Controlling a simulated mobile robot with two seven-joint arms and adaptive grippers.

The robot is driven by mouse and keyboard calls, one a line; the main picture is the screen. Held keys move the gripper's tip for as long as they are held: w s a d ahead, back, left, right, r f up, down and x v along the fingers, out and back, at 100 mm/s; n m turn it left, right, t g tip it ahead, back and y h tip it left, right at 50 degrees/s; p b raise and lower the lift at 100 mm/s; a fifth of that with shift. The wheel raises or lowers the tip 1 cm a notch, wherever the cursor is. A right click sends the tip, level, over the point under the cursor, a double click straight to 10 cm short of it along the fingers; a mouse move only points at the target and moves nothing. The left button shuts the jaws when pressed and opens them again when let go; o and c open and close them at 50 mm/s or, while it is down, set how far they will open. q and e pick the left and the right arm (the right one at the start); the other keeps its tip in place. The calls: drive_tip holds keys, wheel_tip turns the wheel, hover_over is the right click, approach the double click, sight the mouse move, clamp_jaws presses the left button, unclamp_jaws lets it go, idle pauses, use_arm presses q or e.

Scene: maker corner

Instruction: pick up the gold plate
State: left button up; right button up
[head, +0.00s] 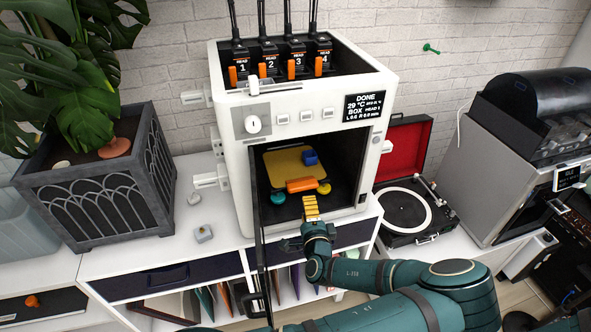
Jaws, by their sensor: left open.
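The gold plate (283,161) lies flat inside the open chamber of the white printer. A small blue block (310,157) sits on its right part. An orange bar (300,185) lies along its front edge, with a teal round piece (278,197) and a yellow round piece (324,188) beside its ends. My left gripper (311,207) is at the front of the chamber opening, just in front of the orange bar and apart from the plate. It is open, with yellow ribbed finger surfaces showing. My right gripper is not in view.
The white printer (236,172) stands on a white cabinet, its dark door (261,255) swung open toward me, left of my gripper. A planter (100,190) stands left. A record player (408,208) and a grey machine (470,165) stand right. A small grey piece (204,233) lies on the cabinet.

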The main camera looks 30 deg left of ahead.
sight(305, 189)
use_arm(q)
drive_tip(key=x, duration=1)
drive_tip(key=shift+w+f, duration=0.15)
drive_tip(key=shift+w, duration=0.1)
drive_tip(key=shift+d, duration=0.1)
clamp_jaws()
